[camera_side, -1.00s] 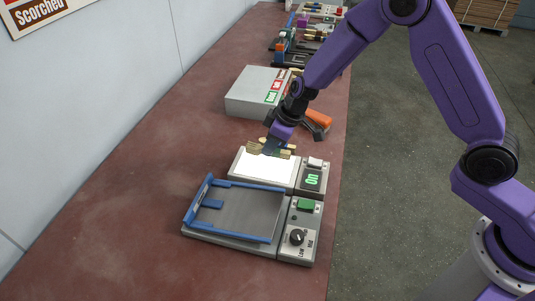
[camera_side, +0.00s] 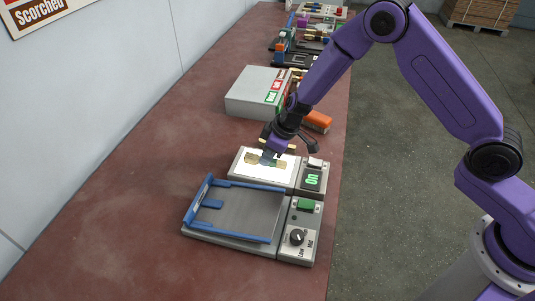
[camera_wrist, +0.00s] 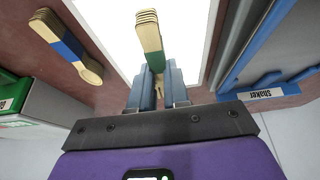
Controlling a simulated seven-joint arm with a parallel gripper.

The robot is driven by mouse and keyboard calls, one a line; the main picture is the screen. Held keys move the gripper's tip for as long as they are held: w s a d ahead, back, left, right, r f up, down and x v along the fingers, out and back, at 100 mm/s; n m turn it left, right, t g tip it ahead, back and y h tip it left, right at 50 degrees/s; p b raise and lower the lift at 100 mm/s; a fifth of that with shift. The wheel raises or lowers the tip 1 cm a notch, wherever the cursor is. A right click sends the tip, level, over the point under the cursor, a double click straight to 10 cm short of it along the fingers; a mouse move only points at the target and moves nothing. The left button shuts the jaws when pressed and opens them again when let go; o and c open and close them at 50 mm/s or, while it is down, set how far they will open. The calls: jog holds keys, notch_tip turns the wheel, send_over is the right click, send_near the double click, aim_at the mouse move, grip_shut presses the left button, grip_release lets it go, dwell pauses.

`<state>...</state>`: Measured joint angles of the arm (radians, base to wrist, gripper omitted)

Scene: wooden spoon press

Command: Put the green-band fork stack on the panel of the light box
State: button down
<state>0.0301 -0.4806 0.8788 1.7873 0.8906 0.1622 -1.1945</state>
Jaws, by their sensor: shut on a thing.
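My gripper (camera_side: 270,158) is over the light box (camera_side: 313,168), whose display reads "On". The light box's panel (camera_side: 243,172) glows white. My gripper is shut on the green-band fork stack (camera_side: 252,159), which lies roughly level above the panel. I cannot tell whether the stack touches the panel. In the wrist view the fingers (camera_wrist: 158,86) grip the green-band fork stack (camera_wrist: 148,35) at its band, with the white panel (camera_wrist: 105,28) behind it.
A blue-band wooden stack (camera_wrist: 66,45) lies beside the light box. The blue-framed shaker tray (camera_side: 240,210) stands close in front. A grey box (camera_side: 255,88) with coloured labels is behind. The table (camera_side: 130,170) at left is clear.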

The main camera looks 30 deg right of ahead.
jog(key=c, duration=1.1)
grip_release()
jog(key=shift+r, duration=0.1)
jog(key=shift+r, duration=0.35)
jog(key=v, duration=1.1)
jog(key=shift+s+r, duration=0.15)
jog(key=shift+s+d, duration=0.1)
